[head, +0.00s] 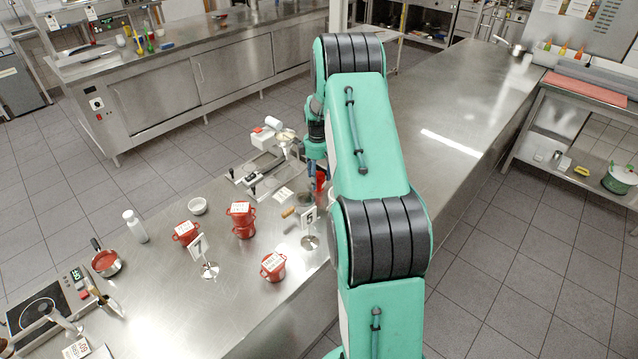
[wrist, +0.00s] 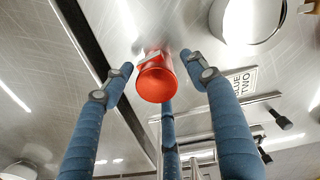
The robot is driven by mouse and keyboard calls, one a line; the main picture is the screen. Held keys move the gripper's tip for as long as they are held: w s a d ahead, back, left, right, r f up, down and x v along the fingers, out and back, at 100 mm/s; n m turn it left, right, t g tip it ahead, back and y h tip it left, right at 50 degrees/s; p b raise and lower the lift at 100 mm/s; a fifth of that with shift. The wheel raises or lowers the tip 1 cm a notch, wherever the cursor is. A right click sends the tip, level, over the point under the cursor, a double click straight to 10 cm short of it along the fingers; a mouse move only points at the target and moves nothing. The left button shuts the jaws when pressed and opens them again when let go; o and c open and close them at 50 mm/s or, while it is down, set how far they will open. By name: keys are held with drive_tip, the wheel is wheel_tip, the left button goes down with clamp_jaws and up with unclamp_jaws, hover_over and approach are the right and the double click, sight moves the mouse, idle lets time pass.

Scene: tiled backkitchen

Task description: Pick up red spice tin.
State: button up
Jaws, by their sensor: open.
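A red tin (wrist: 156,80) shows in the wrist view between the tips of my gripper (wrist: 158,64), on the steel counter. It is a plain red cylinder with a pale patch near its far end. My blue fingers are open, one to its left and one to its right with gaps, and a third below it in the picture. In the head view a sliver of the red tin (head: 320,180) shows beside my arm. Most of my gripper is hidden there by the arm.
Several red labelled pots (head: 272,266) stand left of my arm. Card stands (head: 309,228), a white bowl (head: 198,206), a bottle (head: 136,226) and a red-filled pan (head: 106,262) are also on the counter.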

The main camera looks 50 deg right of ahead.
sight(318, 174)
drive_tip(key=shift+c, duration=0.3)
drive_tip(key=c, duration=1.2)
drive_tip(key=shift+r, duration=0.1)
drive_tip(key=shift+r+p, duration=0.5)
drive_tip(key=shift+r, duration=4.4)
